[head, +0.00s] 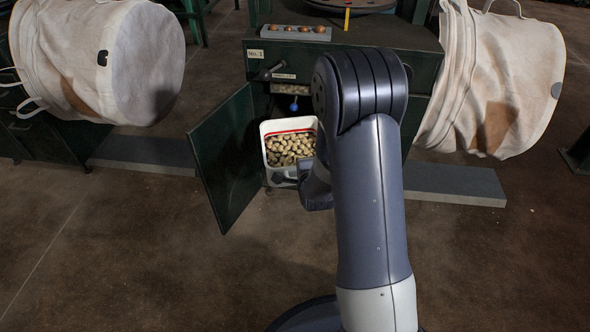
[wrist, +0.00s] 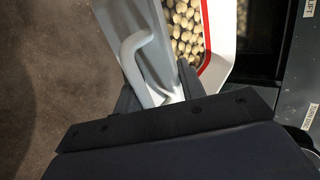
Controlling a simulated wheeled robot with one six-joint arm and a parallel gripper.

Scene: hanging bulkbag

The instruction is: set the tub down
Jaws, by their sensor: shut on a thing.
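The tub (head: 264,129) is white with a red line inside its rim and is filled with many round tan pieces. In the head view it is at the opening of the green cabinet, beside the open door. In the wrist view the tub's wall (wrist: 220,62) and its grey handle (wrist: 131,52) show close up. My gripper (wrist: 158,98) is shut on the tub's handle, at the tub's near side; in the head view my arm partly covers it. The tub's underside is hidden, so I cannot tell whether it rests on anything.
The green cabinet door (head: 228,155) stands open just left of the tub. A blue knob (head: 294,107) is inside the cabinet above the tub. Large pale bags hang left (head: 148,62) and right (head: 497,80). A grey slab (head: 455,184) lies at right. The floor in front is clear.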

